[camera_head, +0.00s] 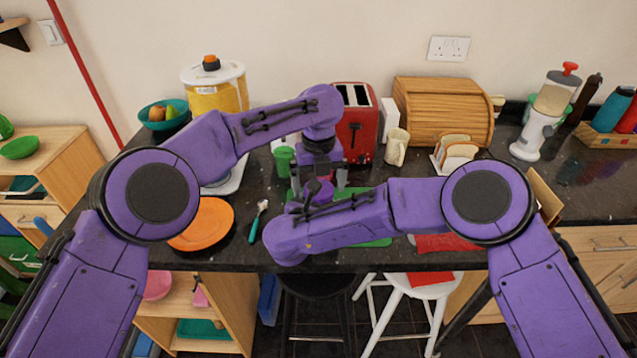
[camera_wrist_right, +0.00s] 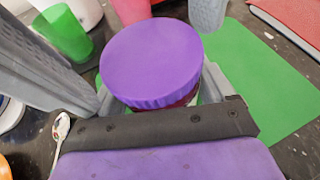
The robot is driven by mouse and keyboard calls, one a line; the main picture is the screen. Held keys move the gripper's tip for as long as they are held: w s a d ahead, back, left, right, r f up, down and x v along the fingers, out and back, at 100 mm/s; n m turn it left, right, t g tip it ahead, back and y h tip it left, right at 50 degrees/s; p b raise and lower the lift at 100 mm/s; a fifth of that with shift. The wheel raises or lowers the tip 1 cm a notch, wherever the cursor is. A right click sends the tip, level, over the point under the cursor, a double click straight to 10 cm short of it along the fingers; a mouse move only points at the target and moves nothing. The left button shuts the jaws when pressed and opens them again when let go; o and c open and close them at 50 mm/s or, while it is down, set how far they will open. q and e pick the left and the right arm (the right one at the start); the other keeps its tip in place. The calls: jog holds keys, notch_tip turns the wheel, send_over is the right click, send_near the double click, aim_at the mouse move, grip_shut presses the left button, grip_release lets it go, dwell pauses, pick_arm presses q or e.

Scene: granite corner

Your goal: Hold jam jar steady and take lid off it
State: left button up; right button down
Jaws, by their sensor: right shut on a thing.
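The jam jar (camera_wrist_right: 189,102) stands over the green mat, with its wide purple lid (camera_wrist_right: 152,58) on top. The lid also shows small in the head view (camera_head: 318,187), and the jar body there is hidden by my right arm. My right gripper (camera_wrist_right: 157,80) is shut on the jar, one grey finger on each side just below the lid. My left gripper (camera_head: 318,182) points down over the jar, open, its two fingers apart on either side of the lid. Its grey fingers also show at the left and top of the right wrist view.
The green mat (camera_wrist_right: 258,85) lies on the dark counter. A green cup (camera_head: 284,162) and red toaster (camera_head: 357,135) stand behind. A spoon (camera_head: 258,222) and orange plate (camera_head: 205,222) lie to the left. A cream mug (camera_head: 396,150) and toast rack (camera_head: 457,155) stand to the right.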

pick_arm(q)
notch_tip(320, 180, up, 5)
jog(key=shift+f, duration=0.1)
jog(key=shift+c, duration=0.3)
notch_tip(320, 180, up, 3)
jog(key=shift+f+m, duration=0.1)
jog(key=shift+m, duration=1)
notch_tip(320, 180, down, 8)
jog(key=shift+r, duration=0.2)
jog(key=c, duration=1.1)
jog(key=n, duration=0.3)
